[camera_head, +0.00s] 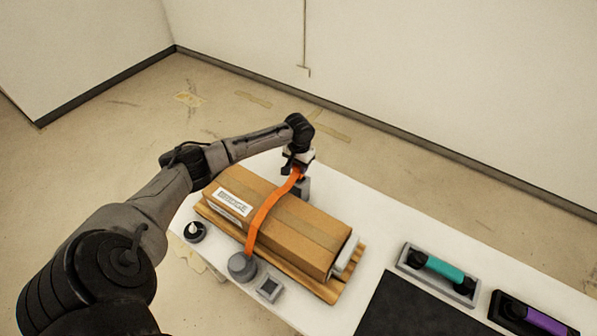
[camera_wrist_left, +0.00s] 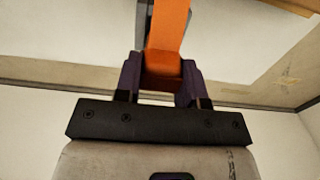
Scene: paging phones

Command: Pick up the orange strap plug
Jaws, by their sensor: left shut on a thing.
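An orange strap (camera_head: 263,215) runs over a cardboard box (camera_head: 290,225) from a round grey part (camera_head: 242,267) at its near side to my left gripper (camera_head: 298,171) at its far side. My left gripper is shut on the strap's far end, beside a grey block (camera_head: 303,188). In the left wrist view, the orange strap (camera_wrist_left: 168,30) comes down between the two fingers of the left gripper (camera_wrist_left: 162,84). The plug itself cannot be made out between the fingers. My right gripper is not in view.
The box lies on a wooden pallet (camera_head: 287,278) on a white table (camera_head: 375,240). A small black knob (camera_head: 195,231) and a grey square part (camera_head: 269,289) are near it. To the right are a black mat (camera_head: 405,308), a teal-handled phone (camera_head: 440,270) and a purple-handled one (camera_head: 540,318).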

